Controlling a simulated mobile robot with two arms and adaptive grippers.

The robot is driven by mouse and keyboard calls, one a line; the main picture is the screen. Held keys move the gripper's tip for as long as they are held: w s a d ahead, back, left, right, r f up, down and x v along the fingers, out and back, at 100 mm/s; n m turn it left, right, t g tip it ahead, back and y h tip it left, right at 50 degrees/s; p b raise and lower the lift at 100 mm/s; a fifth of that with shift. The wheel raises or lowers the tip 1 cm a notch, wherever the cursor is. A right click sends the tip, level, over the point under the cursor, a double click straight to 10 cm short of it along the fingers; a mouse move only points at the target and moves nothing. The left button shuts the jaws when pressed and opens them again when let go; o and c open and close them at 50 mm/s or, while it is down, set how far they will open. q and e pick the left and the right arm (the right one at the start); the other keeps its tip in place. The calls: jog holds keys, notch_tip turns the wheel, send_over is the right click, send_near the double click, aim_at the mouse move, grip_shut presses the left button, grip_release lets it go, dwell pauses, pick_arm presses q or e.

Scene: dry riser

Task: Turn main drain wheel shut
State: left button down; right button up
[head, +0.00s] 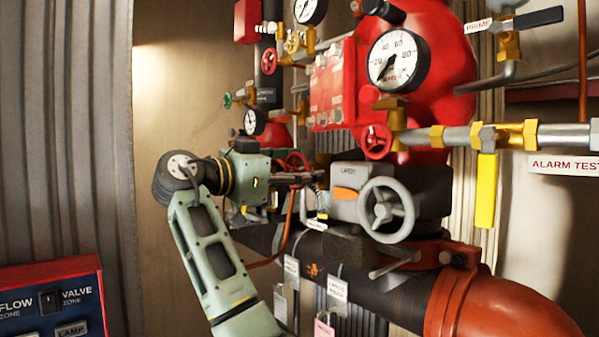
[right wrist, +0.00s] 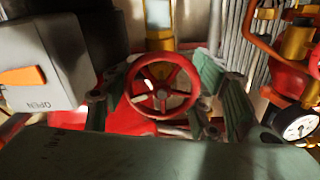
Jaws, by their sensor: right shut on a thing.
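My right gripper (head: 312,178) reaches in from the left in the head view, its fingers at a small red handwheel (head: 296,160) partly hidden behind them. In the right wrist view the red spoked wheel (right wrist: 163,68) sits between the two fingers, and the gripper (right wrist: 155,108) is shut on it. No label on this wheel is readable, so I cannot confirm that it is the main drain wheel. My left gripper is not in view.
Just right of the gripper is a grey valve box (head: 345,207) marked OPEN, with an orange pointer and a large grey handwheel (head: 387,210). Another red wheel (head: 375,141) is above. A pressure gauge (right wrist: 299,122) and pipes crowd the right side in the wrist view.

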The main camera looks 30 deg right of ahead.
jog(key=shift+f, duration=0.35)
jog(key=o, duration=1.2)
jog(key=shift+r, duration=0.15)
jog(key=shift+c, duration=0.2)
jog(key=shift+r, duration=0.1)
jog(key=shift+a, duration=0.15)
jog(key=a, duration=1.1)
jog(key=shift+s+a, duration=0.4)
jog(key=shift+s, duration=0.05)
